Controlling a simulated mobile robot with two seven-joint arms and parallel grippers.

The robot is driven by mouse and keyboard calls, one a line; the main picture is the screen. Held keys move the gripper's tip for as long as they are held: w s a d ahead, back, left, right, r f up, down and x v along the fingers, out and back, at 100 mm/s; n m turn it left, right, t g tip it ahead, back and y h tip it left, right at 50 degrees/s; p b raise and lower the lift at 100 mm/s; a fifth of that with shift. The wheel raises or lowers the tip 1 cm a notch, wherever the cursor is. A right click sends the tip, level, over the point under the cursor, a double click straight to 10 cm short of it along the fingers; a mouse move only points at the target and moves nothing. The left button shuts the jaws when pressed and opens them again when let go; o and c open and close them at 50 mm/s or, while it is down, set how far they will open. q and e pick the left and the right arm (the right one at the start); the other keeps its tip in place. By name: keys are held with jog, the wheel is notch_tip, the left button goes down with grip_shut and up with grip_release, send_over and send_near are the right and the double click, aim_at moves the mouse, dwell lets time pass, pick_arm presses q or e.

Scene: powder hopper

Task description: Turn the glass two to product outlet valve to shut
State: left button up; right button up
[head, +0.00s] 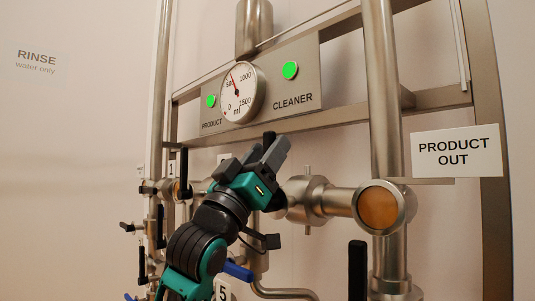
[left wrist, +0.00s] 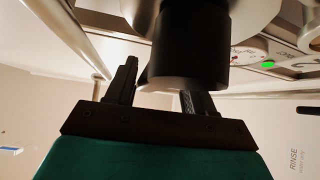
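My left gripper (head: 266,158) is in front of the pipework, left of a steel valve body (head: 305,200) that joins a round amber sight glass (head: 380,207). A black lever handle (head: 269,136) shows at its fingers, its lower part hidden. In the left wrist view a thick dark handle (left wrist: 190,50) overlaps the right finger, with a gap to the left finger. The fingers (left wrist: 160,92) stand apart; I cannot tell whether either touches the handle. The "PRODUCT OUT" sign (head: 456,151) is right of the sight glass. My right gripper is not in view.
A gauge panel (head: 305,75) with a dial (head: 242,93) and two green lights is above. Several small valves line the left pipe (head: 160,100). The left wall with "RINSE" (head: 37,58) is clear.

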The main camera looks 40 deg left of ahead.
pick_arm(q)
jog(key=shift+s+f, duration=0.1)
jog(key=shift+f, duration=0.05)
jog(key=b+v, duration=1.1)
jog(key=v, duration=0.1)
jog(key=shift+s+f, duration=0.15)
jog(key=shift+f, duration=0.1)
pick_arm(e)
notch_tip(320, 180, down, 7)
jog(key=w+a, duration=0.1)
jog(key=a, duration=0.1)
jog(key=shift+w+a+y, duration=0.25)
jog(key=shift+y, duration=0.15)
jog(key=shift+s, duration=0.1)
